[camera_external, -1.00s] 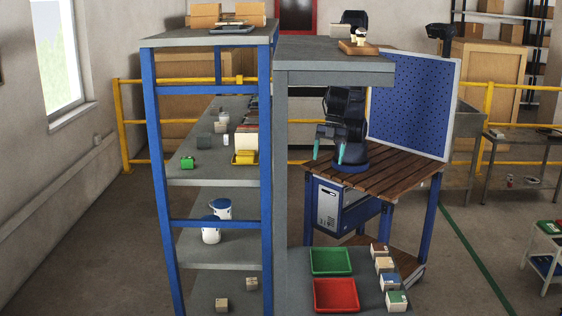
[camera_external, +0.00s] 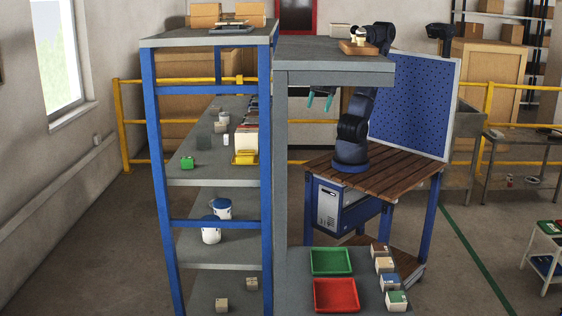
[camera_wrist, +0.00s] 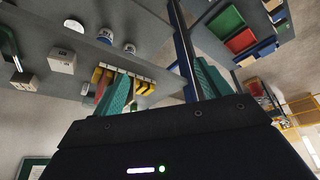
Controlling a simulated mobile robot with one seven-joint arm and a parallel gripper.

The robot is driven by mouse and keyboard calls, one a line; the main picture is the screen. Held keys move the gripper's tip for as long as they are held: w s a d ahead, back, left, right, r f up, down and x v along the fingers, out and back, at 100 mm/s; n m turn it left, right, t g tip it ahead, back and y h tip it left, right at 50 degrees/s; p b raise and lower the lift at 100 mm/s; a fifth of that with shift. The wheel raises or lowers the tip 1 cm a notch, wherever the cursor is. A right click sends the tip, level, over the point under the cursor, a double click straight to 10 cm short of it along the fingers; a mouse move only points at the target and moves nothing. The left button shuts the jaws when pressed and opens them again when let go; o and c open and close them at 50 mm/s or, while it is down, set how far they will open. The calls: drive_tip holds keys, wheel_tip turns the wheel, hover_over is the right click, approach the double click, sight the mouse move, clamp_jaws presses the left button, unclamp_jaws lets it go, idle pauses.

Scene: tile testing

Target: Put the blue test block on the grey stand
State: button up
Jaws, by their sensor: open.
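The blue-topped block (camera_external: 390,283) stands in the row of small blocks on the low grey shelf at right in the external view, between a beige one and a green one.
The upper grey shelf (camera_external: 335,78) hangs just above my gripper, and a grey upright (camera_external: 281,180) stands to its left. A green tray (camera_external: 331,261) and a red tray (camera_external: 335,295) lie beside the blocks. The wooden table (camera_external: 385,178) under my arm is bare.

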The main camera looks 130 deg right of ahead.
drive_tip(key=s+d+f, duration=0.1)
drive_tip(key=s+d, duration=0.1)
drive_tip(key=s, duration=0.4)
drive_tip(key=shift+s+d+m, duration=0.15)
drive_tip(key=shift+d+m, duration=0.05)
drive_tip(key=shift+m, duration=0.2)
